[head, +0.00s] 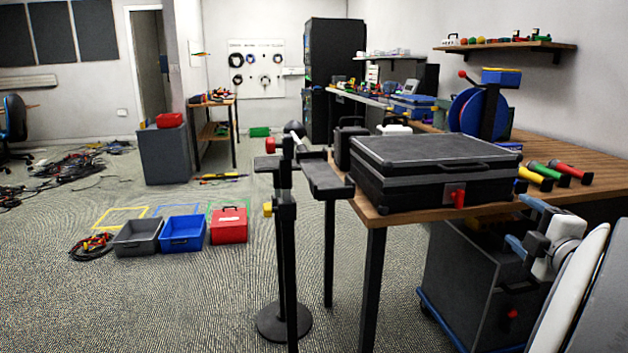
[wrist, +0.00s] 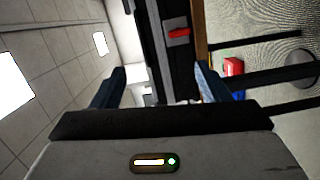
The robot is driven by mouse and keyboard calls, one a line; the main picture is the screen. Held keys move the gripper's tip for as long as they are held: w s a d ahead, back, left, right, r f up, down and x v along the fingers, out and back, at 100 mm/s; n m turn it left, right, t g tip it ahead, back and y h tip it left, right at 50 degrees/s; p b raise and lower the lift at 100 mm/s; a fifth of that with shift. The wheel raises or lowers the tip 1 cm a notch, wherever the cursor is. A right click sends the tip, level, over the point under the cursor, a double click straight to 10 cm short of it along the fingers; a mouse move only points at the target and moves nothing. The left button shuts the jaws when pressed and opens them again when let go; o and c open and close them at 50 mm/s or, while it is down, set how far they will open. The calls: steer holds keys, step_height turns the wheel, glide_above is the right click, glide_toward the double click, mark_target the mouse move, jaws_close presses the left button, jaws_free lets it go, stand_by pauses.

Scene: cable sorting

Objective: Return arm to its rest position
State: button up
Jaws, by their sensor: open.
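My gripper (head: 514,218) is at the lower right of the head view, in front of the workbench and to the right of the black case. Its two blue fingers are spread apart with nothing between them. The wrist view shows the same open fingers (wrist: 158,80), with my gripper body along the bottom. That view is turned sideways. The ceiling is at its left and the carpet at its right. My pale arm link reaches in from the right edge of the head view.
A black case (head: 435,180) with a red latch (head: 457,197) lies on the wooden workbench (head: 380,217). It also shows in the wrist view (wrist: 178,65). A dark cabinet (head: 465,285) stands below my gripper. A black stand (head: 284,270) is left of the bench. Bins (head: 182,232) sit on the floor.

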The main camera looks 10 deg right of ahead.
steer(key=w+a+r+m+g+h+p, duration=0.2)
steer(key=a+r+m+g+h+p, duration=0.3)
steer(key=a+r+m+p, duration=0.8)
steer(key=s+a+r+m+g+y+p, duration=0.1)
steer(key=s+a+m+g+y+p, duration=0.1)
steer(key=s+a+g+y+p, duration=0.4)
steer(key=s+a+g+p, duration=0.4)
steer(key=s+a+p, duration=0.6)
steer(key=p, duration=0.3)
steer(key=shift+s+a+m+y, duration=0.25)
steer(key=shift+a+m+y, duration=0.05)
steer(key=shift+a, duration=0.4)
steer(key=shift+r, duration=0.1)
